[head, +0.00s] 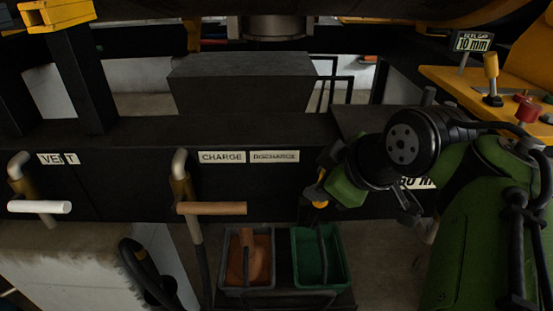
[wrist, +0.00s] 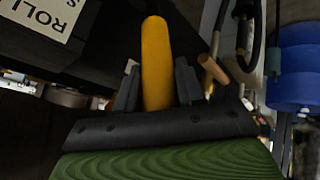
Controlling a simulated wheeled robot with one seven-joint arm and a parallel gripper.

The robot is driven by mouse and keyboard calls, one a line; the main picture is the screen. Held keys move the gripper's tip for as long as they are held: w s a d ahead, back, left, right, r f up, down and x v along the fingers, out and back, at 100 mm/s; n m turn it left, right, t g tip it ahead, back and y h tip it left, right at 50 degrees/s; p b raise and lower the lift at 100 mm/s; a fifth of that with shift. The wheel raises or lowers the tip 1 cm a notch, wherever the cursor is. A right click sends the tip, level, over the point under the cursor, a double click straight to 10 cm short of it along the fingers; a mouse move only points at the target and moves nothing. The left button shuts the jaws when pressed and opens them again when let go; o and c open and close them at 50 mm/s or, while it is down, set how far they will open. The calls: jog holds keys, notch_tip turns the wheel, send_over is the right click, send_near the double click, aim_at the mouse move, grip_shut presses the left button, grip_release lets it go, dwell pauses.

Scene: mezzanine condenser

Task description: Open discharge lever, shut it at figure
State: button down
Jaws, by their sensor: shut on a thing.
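The discharge lever's yellow handle (wrist: 156,65) stands between the two dark fingers of my gripper (wrist: 157,85) in the wrist view. In the head view my gripper (head: 316,188) is shut on this handle (head: 320,204), right of and below the DISCHARGE label (head: 274,156). The lever's pivot and most of its handle are hidden by my gripper and arm. A sign (head: 473,42) at the top right reads 10 mm.
The brown-handled lever (head: 212,208) hangs under the CHARGE label (head: 222,157). A white-handled lever (head: 39,207) is under VENT. Below are a grey bin (head: 232,291) with brown contents and a green bin (head: 340,262). A yellow panel with a red knob (head: 526,112) is right.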

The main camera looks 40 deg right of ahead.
jog(key=c, duration=0.8)
grip_release()
jog(key=shift+w, duration=0.1)
jog(key=shift+p+v, duration=3.8)
jog(key=shift+v, duration=4.1)
jog(key=shift+a, duration=0.1)
